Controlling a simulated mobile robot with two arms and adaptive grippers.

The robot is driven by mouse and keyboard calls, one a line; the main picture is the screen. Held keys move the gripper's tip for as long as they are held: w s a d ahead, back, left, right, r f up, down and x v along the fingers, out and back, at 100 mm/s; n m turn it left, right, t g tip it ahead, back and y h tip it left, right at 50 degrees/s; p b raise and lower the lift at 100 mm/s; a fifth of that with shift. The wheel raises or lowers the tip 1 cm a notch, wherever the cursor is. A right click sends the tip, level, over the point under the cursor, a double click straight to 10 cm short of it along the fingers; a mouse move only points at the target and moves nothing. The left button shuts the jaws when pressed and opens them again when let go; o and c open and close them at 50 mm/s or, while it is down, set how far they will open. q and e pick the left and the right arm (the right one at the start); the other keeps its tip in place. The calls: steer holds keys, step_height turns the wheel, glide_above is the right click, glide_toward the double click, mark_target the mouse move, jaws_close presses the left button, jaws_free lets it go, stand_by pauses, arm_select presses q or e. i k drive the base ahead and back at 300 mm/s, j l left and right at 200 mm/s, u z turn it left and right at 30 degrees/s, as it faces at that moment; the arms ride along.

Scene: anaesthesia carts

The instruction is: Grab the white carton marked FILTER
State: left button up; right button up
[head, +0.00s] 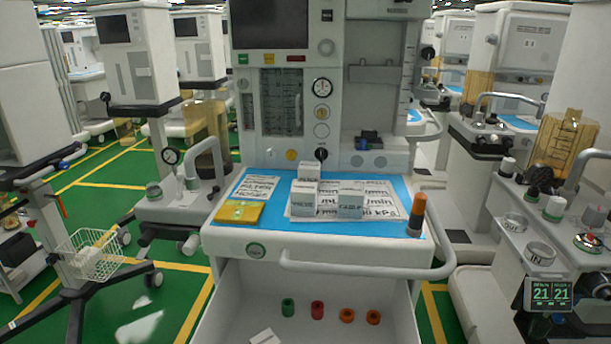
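Several small white cartons stand on the blue mat of the middle cart. One carton (304,199) is at the front left, one carton (350,206) is at the front right, and one carton (308,172) is behind them. Each seems to bear dark print on its front, but it is too small to read surely, so I cannot tell which is marked FILTER. The cartons stand upright on printed sheets. Neither of my grippers is in view.
A yellow packet (240,212) lies at the mat's left and an orange-topped bottle (416,215) stands at its right. A grey rail (360,270) runs along the cart's front. The open drawer (235,310) below holds several coloured rings.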

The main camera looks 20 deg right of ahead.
mark_target(307, 171)
steer(key=l+u, duration=0.2)
steer(key=l, duration=0.2)
steer(key=k+l+u, duration=0.2)
steer(key=l, duration=0.15)
steer(key=l+u, duration=0.2)
steer(key=l, duration=0.2)
steer(key=k+l+u, duration=0.15)
steer(key=l+u, duration=0.25)
steer(key=l, duration=0.25)
steer(key=l+u, duration=0.25)
steer(key=l, duration=0.25)
steer(key=k, duration=0.05)
